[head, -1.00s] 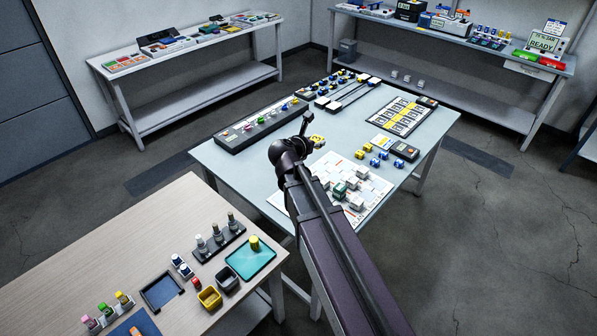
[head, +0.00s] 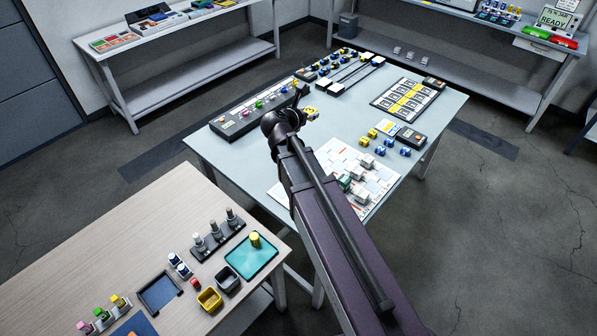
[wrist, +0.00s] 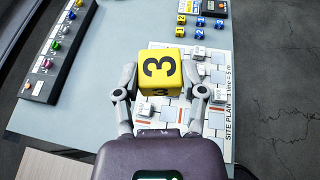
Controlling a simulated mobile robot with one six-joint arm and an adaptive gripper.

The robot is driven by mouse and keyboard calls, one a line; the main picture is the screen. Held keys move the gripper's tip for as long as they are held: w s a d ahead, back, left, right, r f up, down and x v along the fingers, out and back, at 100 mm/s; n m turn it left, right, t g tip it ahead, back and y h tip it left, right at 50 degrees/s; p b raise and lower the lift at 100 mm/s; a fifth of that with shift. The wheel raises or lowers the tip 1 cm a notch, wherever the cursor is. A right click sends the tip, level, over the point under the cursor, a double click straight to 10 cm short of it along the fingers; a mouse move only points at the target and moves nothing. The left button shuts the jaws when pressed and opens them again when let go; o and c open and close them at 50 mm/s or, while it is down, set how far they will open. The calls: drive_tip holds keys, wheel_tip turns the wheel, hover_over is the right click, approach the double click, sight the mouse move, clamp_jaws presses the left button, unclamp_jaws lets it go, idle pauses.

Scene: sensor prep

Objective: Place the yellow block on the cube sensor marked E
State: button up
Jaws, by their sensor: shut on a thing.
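My gripper (wrist: 163,84) is shut on the yellow block (wrist: 160,68), a cube with a black 3 on its top and front faces. The fingers press its left and right sides. In the head view the yellow block (head: 312,113) shows beyond the end of my arm, above the blue-grey table. The site plan (wrist: 215,135) lies under and beyond the block in the wrist view, partly hidden by it. Small pale cube sensors (head: 360,193) stand on the plan in the head view, partly behind my arm. Their letters are too small to read, so I cannot tell which is E.
A long dark panel with coloured knobs (head: 245,118) lies along the table's left side. A wooden table (head: 110,235) with containers is in the foreground.

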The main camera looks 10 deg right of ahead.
drive_tip(key=shift+d+f, duration=0.1)
drive_tip(key=shift+d, duration=0.15)
drive_tip(key=shift+s+f+b, duration=0.1)
drive_tip(key=shift+f+b, duration=0.35)
drive_tip(key=shift+b, duration=0.1)
drive_tip(key=s+d+f+m+b, duration=0.1)
drive_tip(key=s+f+b, duration=0.2)
drive_tip(key=f+b, duration=1.1)
drive_tip(key=s+d+f+m+g+h+b, duration=0.1)
drive_tip(key=s+f+b, duration=0.2)
drive_tip(key=f+b, duration=1)
drive_tip(key=shift+s+f+g+h+b, duration=0.3)
drive_tip(key=shift+s+f+b, duration=0.05)
drive_tip(key=shift+f+b, duration=0.1)
drive_tip(key=w+a, duration=0.1)
drive_tip(key=w, duration=0.4)
drive_tip(key=w+a+f+b, duration=0.1)
drive_tip(key=w+a, duration=0.1)
drive_tip(key=w, duration=0.3)
drive_tip(key=w+a, duration=0.2)
drive_tip(key=w, duration=0.3)
drive_tip(key=shift+w+a+f, duration=0.1)
drive_tip(key=shift+a+f, duration=0.05)
drive_tip(key=shift+f, duration=0.05)
drive_tip(key=shift+f+b, duration=0.1)
drive_tip(key=shift+b, duration=0.2)
drive_tip(key=shift+f+b, duration=1.65)
drive_tip(key=shift+f, duration=0.05)
drive_tip(key=shift+f, duration=0.2)
